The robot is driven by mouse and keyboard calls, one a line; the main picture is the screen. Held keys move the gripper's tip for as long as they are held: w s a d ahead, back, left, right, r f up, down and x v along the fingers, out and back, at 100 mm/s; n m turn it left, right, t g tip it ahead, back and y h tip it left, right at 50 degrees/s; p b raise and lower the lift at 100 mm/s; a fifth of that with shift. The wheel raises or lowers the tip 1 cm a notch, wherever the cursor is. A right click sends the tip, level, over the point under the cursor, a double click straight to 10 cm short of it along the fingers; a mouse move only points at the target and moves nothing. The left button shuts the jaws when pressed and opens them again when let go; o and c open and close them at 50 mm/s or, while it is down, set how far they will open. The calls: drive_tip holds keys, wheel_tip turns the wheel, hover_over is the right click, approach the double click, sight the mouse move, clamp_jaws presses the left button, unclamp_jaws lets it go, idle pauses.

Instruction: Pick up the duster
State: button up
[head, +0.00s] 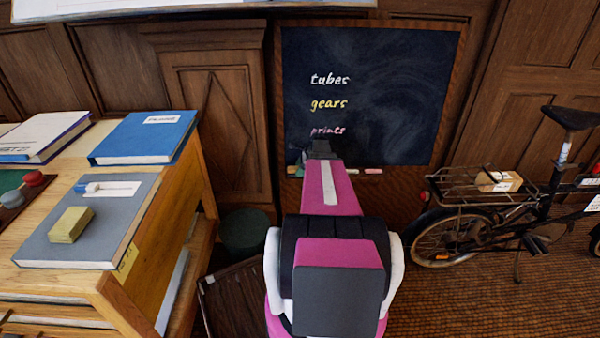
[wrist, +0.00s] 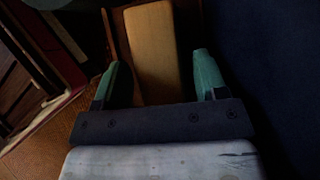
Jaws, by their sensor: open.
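A long tan block, which looks like the duster (wrist: 153,45), lies between the two teal fingers of my gripper (wrist: 161,80) in the wrist view. The gripper is open, with one finger on each side of the block. The near end of the block is at the gripper's dark palm plate. In the head view, my gripper (head: 312,156) is at the blackboard's lower edge, mostly behind my arm. The block is hidden there.
The blackboard (head: 400,80) bears written words, with chalk pieces (head: 373,171) along its bottom. On the left, a wooden desk (head: 185,200) holds books and another yellowish block (head: 70,224). A dark bin (head: 245,232) stands beside the desk. A bicycle (head: 480,215) stands on the right.

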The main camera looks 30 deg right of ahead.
sight(294, 169)
drive_tip(key=c, duration=0.7)
drive_tip(key=shift+r, duration=0.2)
drive_tip(key=shift+r, duration=0.5)
drive_tip(key=r, duration=0.3)
drive_tip(key=shift+s+a+r, duration=0.15)
drive_tip(key=shift+s+a, duration=0.15)
drive_tip(key=shift+s, duration=0.05)
drive_tip(key=s+a+r, duration=0.4)
drive_tip(key=s, duration=0.1)
drive_tip(key=s+a+r, duration=0.2)
drive_tip(key=s+a, duration=0.1)
drive_tip(key=shift+s+r, duration=0.15)
drive_tip(key=shift+r, duration=0.05)
